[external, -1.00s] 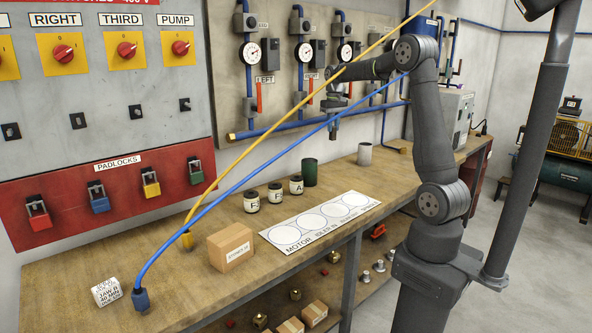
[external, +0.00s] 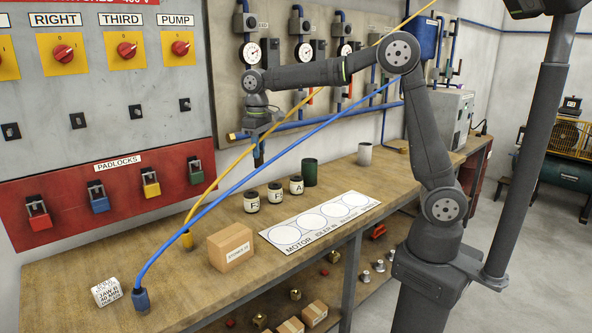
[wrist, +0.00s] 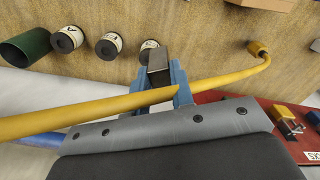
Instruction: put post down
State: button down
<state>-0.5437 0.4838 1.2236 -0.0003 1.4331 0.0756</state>
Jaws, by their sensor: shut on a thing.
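My gripper (external: 262,130) hangs pointing down above the workbench, to the left of the forearm. It is shut on the post (external: 258,155), a dark bar that points downward below the jaws. In the wrist view the post (wrist: 159,68) shows as a grey, square-ended bar between the blue jaws of my gripper (wrist: 160,82). The lower end of the post is above the bench, over the area near the left labelled jar (external: 251,201). The yellow hose (wrist: 205,90) crosses in front of the jaws in the wrist view and hides part of them.
Several labelled jars (external: 276,193), a green cup (external: 310,172) and a pale cylinder (external: 364,154) stand along the bench's back. A cardboard box (external: 231,247) and white circle-marked sheet (external: 318,223) lie in front. Yellow (external: 210,188) and blue (external: 200,215) hoses slant across the bench.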

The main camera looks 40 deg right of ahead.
jog(key=s+a+f+m, duration=0.1)
jog(key=a+f+m, duration=0.25)
jog(key=a, duration=0.95)
jog(key=a+f+m, duration=0.2)
jog(key=a+f, duration=0.3)
jog(key=a, duration=0.7)
jog(key=shift+s+a+f, duration=0.85)
jog(key=shift+a+f, duration=1)
jog(key=shift+a, duration=0.15)
jog(key=shift+s+a+f, duration=0.8)
jog(key=shift+a+f, duration=1)
jog(key=shift+a, duration=0.2)
jog(key=shift+s+a+f, duration=0.85)
jog(key=shift+a+f, duration=1)
jog(key=shift+a, duration=0.15)
jog(key=shift+f, duration=0.1)
jog(key=c, duration=1.3)
grip_release()
jog(key=shift+f, duration=0.1)
jog(key=shift+o, duration=0.2)
notch_tip(320, 180, up, 12)
jog(key=shift+r, duration=0.2)
jog(key=shift+f, duration=0.15)
